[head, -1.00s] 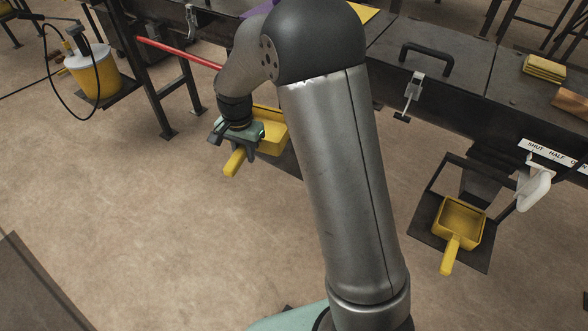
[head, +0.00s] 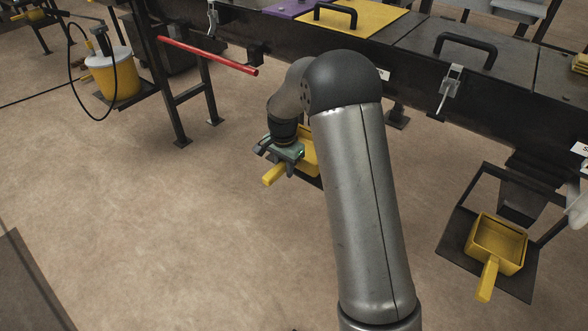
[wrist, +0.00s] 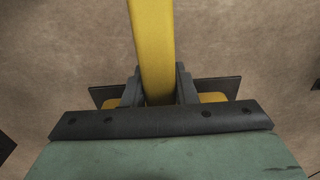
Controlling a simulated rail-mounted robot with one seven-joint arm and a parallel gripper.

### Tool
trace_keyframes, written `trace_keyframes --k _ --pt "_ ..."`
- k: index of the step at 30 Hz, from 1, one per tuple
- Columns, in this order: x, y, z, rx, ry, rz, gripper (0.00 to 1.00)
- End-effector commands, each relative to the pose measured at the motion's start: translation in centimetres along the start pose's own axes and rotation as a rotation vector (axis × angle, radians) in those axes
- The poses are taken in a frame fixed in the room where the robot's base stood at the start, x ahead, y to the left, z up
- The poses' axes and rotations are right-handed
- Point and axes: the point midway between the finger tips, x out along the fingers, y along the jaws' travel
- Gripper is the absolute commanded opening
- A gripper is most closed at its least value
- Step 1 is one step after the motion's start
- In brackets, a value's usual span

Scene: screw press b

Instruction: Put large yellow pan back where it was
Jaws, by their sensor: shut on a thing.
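A yellow pan (head: 309,158) is at the middle of the head view, over a dark plate (head: 314,182) near the floor. My gripper (head: 281,160) is shut on its handle (head: 273,175). In the wrist view the handle (wrist: 152,40) runs between the two fingers of my gripper (wrist: 158,82). Most of the pan body is hidden there behind my gripper, with yellow edges (wrist: 212,98) showing on both sides. I cannot tell if the pan rests on the plate or is just above it. A second yellow pan (head: 499,242) sits on a dark tray (head: 459,242) at the right.
A dark bench (head: 400,65) with handled lids runs along the back. A red bar (head: 205,55) sticks out near its left end. A yellow bucket (head: 113,80) stands at the far left. The floor (head: 160,230) at left front is open.

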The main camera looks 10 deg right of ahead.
Motion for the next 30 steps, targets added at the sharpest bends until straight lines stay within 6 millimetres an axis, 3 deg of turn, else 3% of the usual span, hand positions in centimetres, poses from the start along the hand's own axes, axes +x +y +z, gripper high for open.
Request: trace_keyframes --k 3,12,18,30 --pt "0.1 0.0 -2.3 0.001 0.0 -0.002 0.0" --pt "0.2 0.0 -4.6 0.0 0.001 -0.001 0.0" --pt "3.5 0.0 -4.3 -0.001 0.0 0.0 0.0" --pt "3.9 0.0 -4.3 -0.002 0.001 0.0 0.0"
